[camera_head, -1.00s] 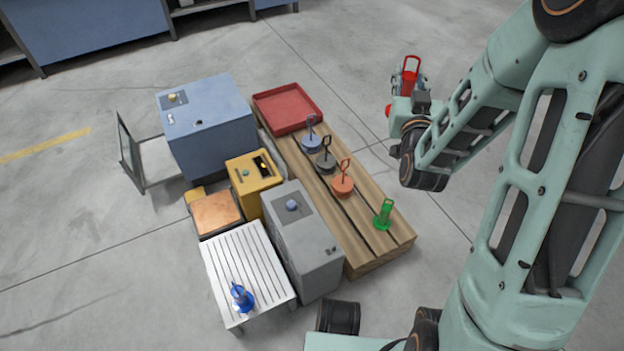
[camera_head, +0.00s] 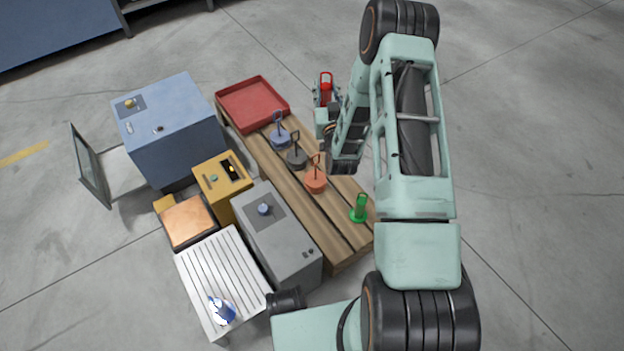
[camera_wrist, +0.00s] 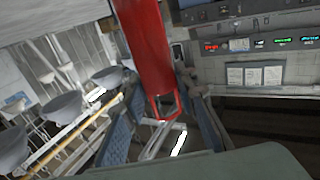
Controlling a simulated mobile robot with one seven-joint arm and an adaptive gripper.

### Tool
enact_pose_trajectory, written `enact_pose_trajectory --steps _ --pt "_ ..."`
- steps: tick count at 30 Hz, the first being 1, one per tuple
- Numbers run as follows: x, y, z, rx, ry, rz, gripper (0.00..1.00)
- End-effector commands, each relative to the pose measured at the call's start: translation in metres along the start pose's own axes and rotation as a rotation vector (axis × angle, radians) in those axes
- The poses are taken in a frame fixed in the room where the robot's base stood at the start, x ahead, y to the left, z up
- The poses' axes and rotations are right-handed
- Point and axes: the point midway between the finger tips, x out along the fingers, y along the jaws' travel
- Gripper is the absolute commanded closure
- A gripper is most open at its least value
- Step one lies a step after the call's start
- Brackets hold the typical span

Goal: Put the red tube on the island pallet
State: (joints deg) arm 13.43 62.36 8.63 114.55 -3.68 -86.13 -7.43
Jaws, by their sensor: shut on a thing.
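The red tube (camera_head: 326,79) is in my gripper (camera_head: 326,97), upright in the head view, in the air to the right of the red tray. In the wrist view the red tube (camera_wrist: 147,45) shows large between the two blue-grey fingers of my gripper (camera_wrist: 163,125), which are shut on it. The wooden pallet (camera_head: 337,238) lies to the left of and below my gripper in the picture. A green tube (camera_head: 359,209) stands at its near right end. My arm hides part of the pallet's right edge.
On the pallet stand a red tray (camera_head: 252,103) and blue, dark grey and orange hooked weights (camera_head: 315,180). A blue cabinet (camera_head: 170,130), a yellow box (camera_head: 222,180), a grey cabinet (camera_head: 275,240) and a slatted table (camera_head: 215,275) with a blue object crowd its left side.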

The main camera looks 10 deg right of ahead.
Motion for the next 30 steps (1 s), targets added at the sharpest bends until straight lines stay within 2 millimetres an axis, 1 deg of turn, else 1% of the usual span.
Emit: enact_pose_trajectory --steps 1,5,6,8,9,14,15,18,21,24,27,30 --pt "0.001 0.004 0.018 0.000 -0.002 0.007 1.00" --pt "0.001 0.015 0.061 0.000 -0.002 0.022 1.00" --pt "-0.001 0.018 0.074 0.001 -0.003 0.025 1.00" --pt "-0.004 0.021 0.094 0.001 -0.002 0.030 1.00" --pt "-0.006 0.024 0.108 0.000 -0.003 0.032 1.00" --pt "-0.022 0.033 0.161 -0.001 -0.003 0.041 1.00" --pt "-0.028 0.035 0.174 0.000 -0.003 0.042 1.00" --pt "-0.042 0.038 0.205 0.000 -0.002 0.042 1.00" --pt "-0.057 0.040 0.231 0.000 -0.001 0.041 1.00" --pt "-0.070 0.041 0.250 0.000 0.000 0.039 1.00" --pt "-0.079 0.042 0.262 0.000 0.002 0.037 1.00" --pt "-0.083 0.042 0.272 0.000 0.003 0.035 1.00"
